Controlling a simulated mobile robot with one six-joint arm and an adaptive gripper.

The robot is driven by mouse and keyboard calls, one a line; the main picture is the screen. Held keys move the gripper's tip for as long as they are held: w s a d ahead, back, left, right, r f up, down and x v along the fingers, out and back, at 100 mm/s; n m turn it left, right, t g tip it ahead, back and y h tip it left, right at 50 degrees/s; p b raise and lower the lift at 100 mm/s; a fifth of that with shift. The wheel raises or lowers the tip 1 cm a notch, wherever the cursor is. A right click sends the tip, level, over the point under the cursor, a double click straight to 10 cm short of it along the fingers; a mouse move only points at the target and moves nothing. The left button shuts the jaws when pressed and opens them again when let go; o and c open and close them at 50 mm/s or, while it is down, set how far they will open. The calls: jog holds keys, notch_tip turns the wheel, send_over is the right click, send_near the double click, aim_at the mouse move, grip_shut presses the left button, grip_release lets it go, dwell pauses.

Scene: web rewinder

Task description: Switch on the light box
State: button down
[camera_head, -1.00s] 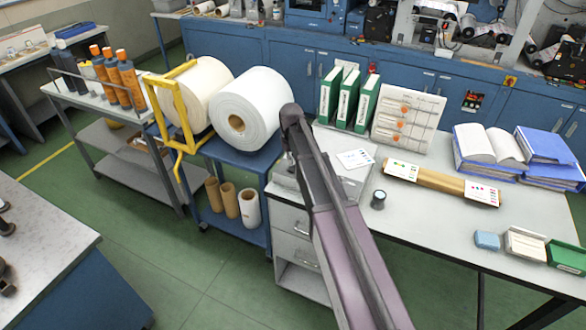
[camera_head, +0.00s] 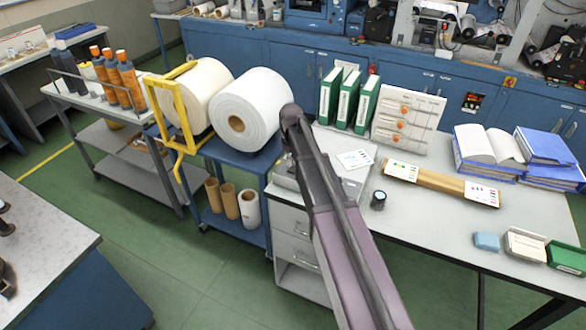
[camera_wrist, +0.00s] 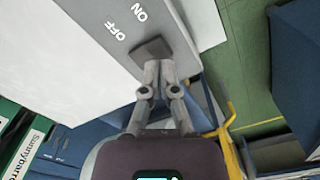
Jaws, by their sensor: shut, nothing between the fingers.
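The light box (camera_wrist: 190,16) shows in the wrist view as a pale box with a grey side edge printed OFF and ON. A dark grey rocker switch (camera_wrist: 146,49) sits beside the lettering. My gripper (camera_wrist: 162,66) is shut and empty, with its fingertips at the switch's lower edge; I cannot tell whether they touch it. In the head view the light box (camera_head: 346,182) lies at the bench's left end, partly behind my arm, with a printed sheet on top. The fingertips are hidden there. I cannot tell which way the switch is tipped or whether the box is lit.
Green binders (camera_head: 346,98) and a panel with orange knobs (camera_head: 408,117) stand behind the light box. A blue cart (camera_head: 258,158) with large white rolls (camera_head: 250,108) and a yellow frame (camera_head: 176,112) stands close left.

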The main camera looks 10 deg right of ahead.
aim_at(292, 170)
jog(key=shift+f+b, duration=1.35)
jog(key=shift+b, duration=0.05)
dwell(1.5)
jog(key=shift+r, duration=0.15)
jog(key=shift+r+p, duration=3.4)
jog(key=shift+p, duration=0.15)
jog(key=s+d+m, duration=0.2)
jog(key=s, duration=1)
jog(key=s+d+m, duration=0.2)
jog(key=s+m, duration=0.1)
jog(key=s, duration=1)
jog(key=shift+d, duration=0.15)
jog(key=shift+s, duration=0.1)
